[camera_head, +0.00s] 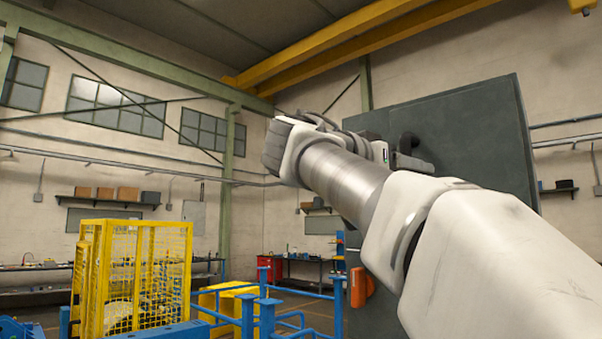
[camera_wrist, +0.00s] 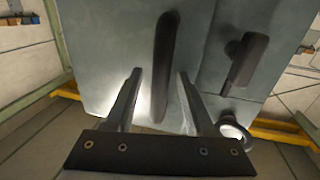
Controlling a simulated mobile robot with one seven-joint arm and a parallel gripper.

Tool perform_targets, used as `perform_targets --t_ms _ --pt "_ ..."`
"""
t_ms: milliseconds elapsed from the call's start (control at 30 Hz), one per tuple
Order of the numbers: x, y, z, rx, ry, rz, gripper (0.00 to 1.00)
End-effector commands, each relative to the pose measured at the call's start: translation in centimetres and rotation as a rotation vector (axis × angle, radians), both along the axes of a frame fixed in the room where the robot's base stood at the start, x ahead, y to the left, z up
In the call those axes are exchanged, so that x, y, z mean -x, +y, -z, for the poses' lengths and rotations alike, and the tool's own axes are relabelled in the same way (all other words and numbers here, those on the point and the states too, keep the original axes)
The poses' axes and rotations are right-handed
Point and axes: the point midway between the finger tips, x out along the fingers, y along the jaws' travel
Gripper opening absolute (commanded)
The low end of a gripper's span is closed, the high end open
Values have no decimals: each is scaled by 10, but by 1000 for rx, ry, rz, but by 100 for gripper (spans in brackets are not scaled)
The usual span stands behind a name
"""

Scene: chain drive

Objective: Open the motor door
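The motor door is a large grey-green metal panel (camera_head: 470,120) on a tall cabinet at the right of the head view, and it looks shut. In the wrist view the grey panel (camera_wrist: 105,50) fills the middle. A long dark handle (camera_wrist: 166,50) stands out from it. My gripper (camera_wrist: 160,75) is open, its two fingers apart and pointing at the panel. The handle's lower part shows between the fingers; I cannot tell whether they touch it. A second dark handle (camera_wrist: 246,60) is to the right, past a seam. In the head view my arm hides the fingers.
An orange part (camera_head: 360,287) is on the cabinet's lower left. Blue railings (camera_head: 270,308) and a yellow mesh cage (camera_head: 140,270) stand to the left. A metal ring (camera_wrist: 233,128) shows right of my fingers in the wrist view.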

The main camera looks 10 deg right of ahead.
Motion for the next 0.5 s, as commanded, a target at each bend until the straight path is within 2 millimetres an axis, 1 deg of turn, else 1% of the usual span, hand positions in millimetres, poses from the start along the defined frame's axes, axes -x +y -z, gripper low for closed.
perform_targets --t_ms 33,300,500 --pt "0 0 0 0 0 0 47" --pt "0 0 0 0 0 0 0" --pt "0 0 0 0 0 0 0"
